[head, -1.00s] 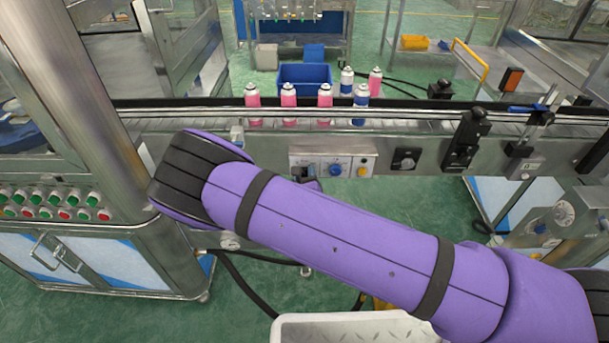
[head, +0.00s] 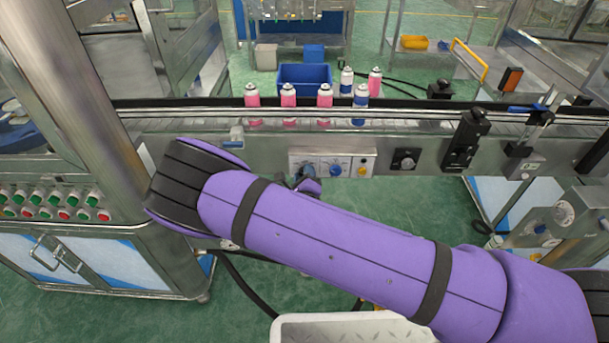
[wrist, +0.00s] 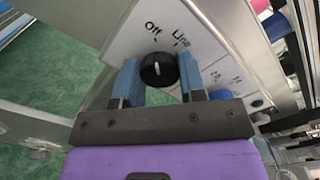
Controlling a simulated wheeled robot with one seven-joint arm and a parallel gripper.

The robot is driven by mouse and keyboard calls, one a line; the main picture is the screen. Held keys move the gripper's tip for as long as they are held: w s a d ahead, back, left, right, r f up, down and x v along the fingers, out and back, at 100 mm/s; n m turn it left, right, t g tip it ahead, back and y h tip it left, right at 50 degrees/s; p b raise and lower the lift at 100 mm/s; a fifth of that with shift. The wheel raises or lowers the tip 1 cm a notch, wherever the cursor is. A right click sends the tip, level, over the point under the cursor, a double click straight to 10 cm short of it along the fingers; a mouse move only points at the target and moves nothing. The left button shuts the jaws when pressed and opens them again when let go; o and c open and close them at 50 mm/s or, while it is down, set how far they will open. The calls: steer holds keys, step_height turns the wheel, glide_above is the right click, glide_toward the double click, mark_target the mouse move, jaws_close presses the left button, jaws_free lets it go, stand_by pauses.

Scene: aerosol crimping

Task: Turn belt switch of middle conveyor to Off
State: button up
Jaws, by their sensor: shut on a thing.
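The control panel (head: 333,165) is a light plate on the front of the conveyor, with dials, a blue knob and a yellow-ringed button. In the wrist view the black belt switch knob (wrist: 158,68) sits on the panel below the printed labels "Off" and "Line". A short pale mark shows on its face; its exact setting is hard to read. My gripper (wrist: 160,82) has its blue fingers on either side of the knob and is shut on it. In the head view my gripper (head: 306,173) is at the panel's left end and partly covers it.
Several pink and blue-and-white cans stand on the conveyor (head: 420,118) above the panel. A blue bin (head: 305,76) is behind it. A black dial box (head: 405,161) is right of the panel. A cabinet with several green and red buttons (head: 55,205) stands at the left.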

steer(key=o, duration=0.9)
steer(key=s, duration=1)
steer(key=shift+s+a, duration=0.2)
steer(key=shift+s, duration=0.2)
